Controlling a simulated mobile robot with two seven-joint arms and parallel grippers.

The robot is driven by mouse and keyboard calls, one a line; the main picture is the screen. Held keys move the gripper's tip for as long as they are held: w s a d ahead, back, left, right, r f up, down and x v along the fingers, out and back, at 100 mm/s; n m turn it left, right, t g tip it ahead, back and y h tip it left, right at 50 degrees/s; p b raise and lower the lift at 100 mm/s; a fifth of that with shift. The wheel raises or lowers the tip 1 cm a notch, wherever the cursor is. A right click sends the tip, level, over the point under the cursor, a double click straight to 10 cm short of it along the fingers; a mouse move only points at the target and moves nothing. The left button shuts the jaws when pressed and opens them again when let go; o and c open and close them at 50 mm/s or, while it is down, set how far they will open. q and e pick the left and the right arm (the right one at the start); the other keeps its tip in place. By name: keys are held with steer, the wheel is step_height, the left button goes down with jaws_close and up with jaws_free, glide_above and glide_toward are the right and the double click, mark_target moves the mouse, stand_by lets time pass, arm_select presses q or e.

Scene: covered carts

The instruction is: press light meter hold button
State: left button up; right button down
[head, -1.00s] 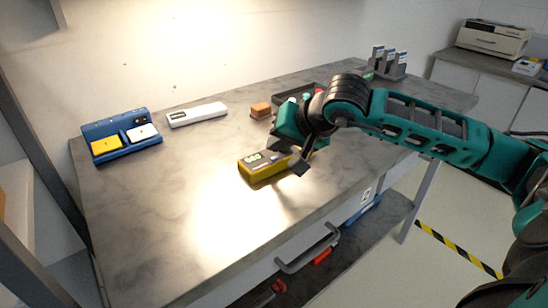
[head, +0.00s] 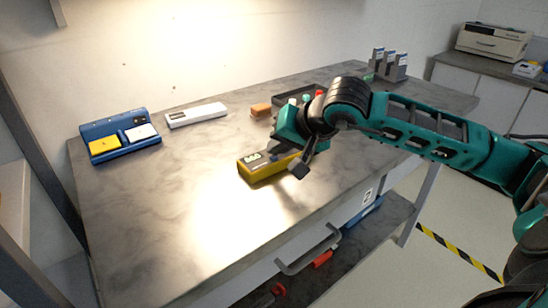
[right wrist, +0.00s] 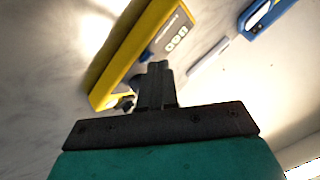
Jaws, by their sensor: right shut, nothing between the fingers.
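The light meter is a yellow case with a grey face and a lit display (head: 254,158). It lies on the grey tabletop near the middle of the head view. My right gripper (head: 288,160) is over its right end and hides part of its face. In the right wrist view the meter (right wrist: 140,45) spans the upper left, with its display showing. The shut, empty fingertips of my right gripper (right wrist: 157,70) are over the near end of the meter's face. I cannot tell whether they touch it. The hold button is hidden or not discernible. My left gripper is not in view.
A blue holder (head: 116,150) with a yellow and a white block stands at the left. A white device (head: 196,115) and an orange-brown block (head: 261,110) lie behind the meter. A dark tray (head: 292,94) and a rack of upright grey units (head: 391,66) are further right. The front-left tabletop is clear.

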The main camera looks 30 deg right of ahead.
steer(key=shift+f+b, duration=0.25)
steer(key=shift+b, duration=0.05)
steer(key=shift+r, duration=0.15)
stand_by(0.5)
steer(key=shift+r+p, duration=0.35)
steer(key=shift+r, duration=0.3)
steer(key=shift+r+p, duration=1.65)
steer(key=shift+r, duration=0.9)
